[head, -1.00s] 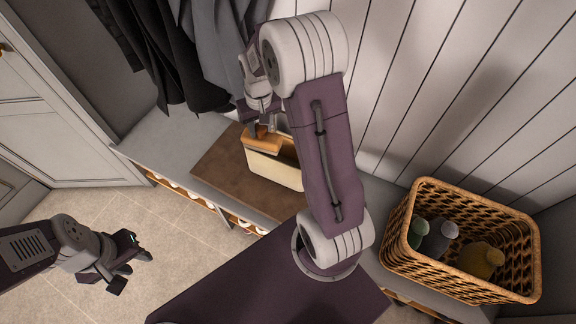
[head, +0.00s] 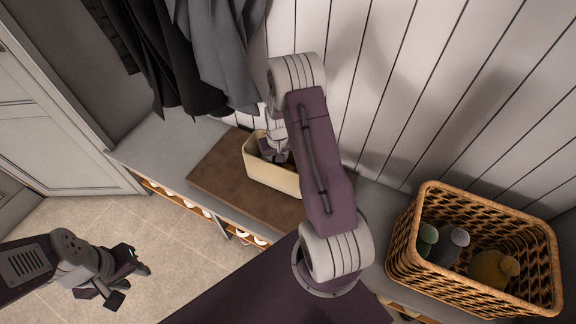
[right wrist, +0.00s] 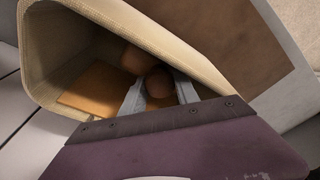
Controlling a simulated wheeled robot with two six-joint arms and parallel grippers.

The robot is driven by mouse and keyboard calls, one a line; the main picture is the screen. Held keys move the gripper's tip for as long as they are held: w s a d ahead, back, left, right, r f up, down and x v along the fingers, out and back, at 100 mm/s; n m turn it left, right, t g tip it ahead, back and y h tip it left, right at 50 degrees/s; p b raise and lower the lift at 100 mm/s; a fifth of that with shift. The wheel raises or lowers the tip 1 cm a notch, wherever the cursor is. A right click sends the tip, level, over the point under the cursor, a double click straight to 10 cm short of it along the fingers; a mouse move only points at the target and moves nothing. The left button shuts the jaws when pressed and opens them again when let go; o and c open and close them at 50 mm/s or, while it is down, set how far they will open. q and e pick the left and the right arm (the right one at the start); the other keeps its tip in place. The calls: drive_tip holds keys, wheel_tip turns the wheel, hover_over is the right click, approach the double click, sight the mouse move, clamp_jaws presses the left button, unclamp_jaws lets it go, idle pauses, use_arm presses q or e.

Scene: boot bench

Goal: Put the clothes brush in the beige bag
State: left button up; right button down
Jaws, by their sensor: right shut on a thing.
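The beige bag (head: 271,178) is an open, box-like container standing on the bench; its wall also shows in the right wrist view (right wrist: 38,62). My right gripper (head: 275,157) reaches down into the bag's mouth. In the right wrist view its fingers (right wrist: 158,82) are shut on the rounded brown knob of the clothes brush (right wrist: 158,86). An orange-brown flat part (right wrist: 95,94) shows beside it inside the bag. The brush's underside is hidden, so I cannot tell whether it touches the bag's floor. My left gripper (head: 134,284) is open and empty above the floor at the left.
The bag stands on a brown mat (head: 222,172) on the grey bench (head: 160,143). A wicker basket (head: 402,250) with several bottles stands at the right. Dark and grey clothes (head: 205,60) hang above the bench, in front of the white panelled wall (head: 440,80).

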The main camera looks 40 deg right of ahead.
sight(288, 166)
drive_tip(key=s+d, duration=0.1)
drive_tip(key=s+d+f+b, duration=0.1)
drive_tip(key=d, duration=0.1)
drive_tip(key=shift+s+f, duration=0.1)
drive_tip(key=shift+s, duration=0.3)
drive_tip(key=shift+f, duration=0.2)
drive_tip(key=shift+w, duration=0.1)
drive_tip(key=shift+f, duration=0.15)
drive_tip(key=c, duration=0.9)
unclamp_jaws()
